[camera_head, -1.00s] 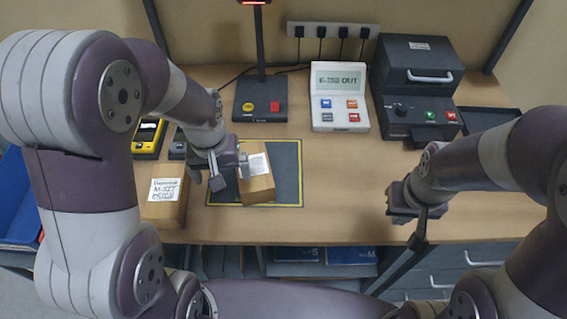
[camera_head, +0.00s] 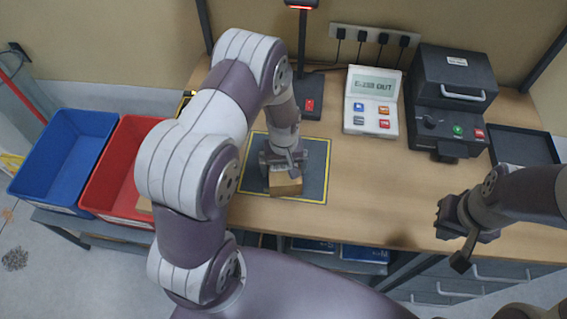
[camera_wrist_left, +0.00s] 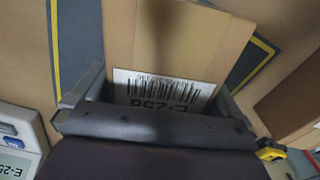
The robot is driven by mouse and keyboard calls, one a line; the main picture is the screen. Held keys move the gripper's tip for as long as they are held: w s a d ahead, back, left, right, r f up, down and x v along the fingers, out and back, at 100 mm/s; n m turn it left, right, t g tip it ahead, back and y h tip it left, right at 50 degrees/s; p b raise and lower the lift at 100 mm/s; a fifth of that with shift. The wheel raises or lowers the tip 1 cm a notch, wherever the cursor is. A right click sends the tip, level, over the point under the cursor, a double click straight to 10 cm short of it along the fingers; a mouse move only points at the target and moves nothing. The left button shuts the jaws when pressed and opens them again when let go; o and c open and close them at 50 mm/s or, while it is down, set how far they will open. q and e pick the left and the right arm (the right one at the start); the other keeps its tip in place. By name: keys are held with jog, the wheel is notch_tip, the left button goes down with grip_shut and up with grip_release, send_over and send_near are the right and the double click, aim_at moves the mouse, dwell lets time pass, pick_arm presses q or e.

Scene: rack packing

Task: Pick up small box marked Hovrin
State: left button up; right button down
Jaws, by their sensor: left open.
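A small brown box (camera_head: 286,187) lies on the dark, yellow-edged mat (camera_head: 315,165). In the left wrist view the box (camera_wrist_left: 180,45) carries a white barcode label reading E-258; I cannot read the name Hovrin on it. My left gripper (camera_head: 281,165) is open and low over this box, with a finger on either side of it in the left wrist view (camera_wrist_left: 155,90). I cannot tell whether the fingers touch it. My right gripper (camera_head: 462,232) hangs apart near the table's front right; its jaws are unclear.
A second brown box (camera_wrist_left: 292,100) stands beside the mat, mostly hidden by my left arm in the head view. Blue (camera_head: 62,150) and red (camera_head: 118,170) crates are at the left. A keypad device showing E-258 OUT (camera_head: 372,103) and a black machine (camera_head: 450,95) stand behind.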

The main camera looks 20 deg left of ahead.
pick_arm(q)
jog(key=c, duration=0.8)
jog(key=shift+c, duration=0.2)
